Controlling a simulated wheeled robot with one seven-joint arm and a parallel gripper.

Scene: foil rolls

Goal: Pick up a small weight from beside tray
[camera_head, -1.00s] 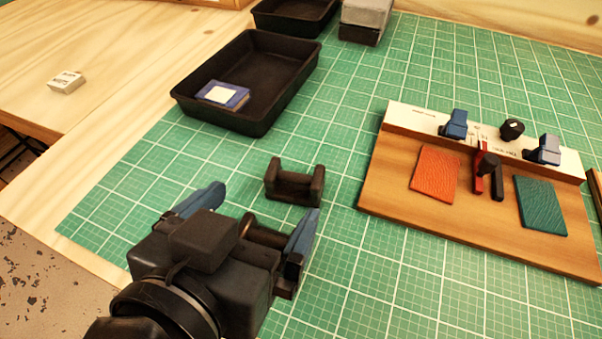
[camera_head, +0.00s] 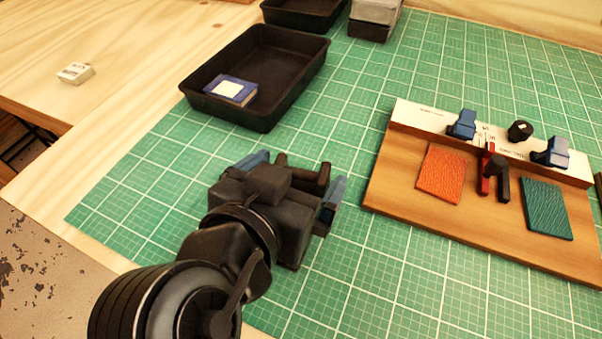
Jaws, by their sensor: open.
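A dark brown piece with two raised ends and a lower bar between them (camera_head: 308,181) stands on the green mat just in front of the black tray (camera_head: 230,118). It appears to be the small weight. My gripper (camera_head: 297,172) is open, with its blue fingertips to the left and right of this piece in the head view. The gripper body hides its near side and foot. I cannot tell whether the fingers touch it or how high they are above the mat.
A blue book-like block (camera_head: 231,91) lies in the tray. A wooden board (camera_head: 405,196) with orange and teal pads, clips and knobs lies to the right. A second black tray (camera_head: 303,14) and a grey block (camera_head: 376,14) are at the back. The green mat (camera_head: 345,115) is clear between tray and board.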

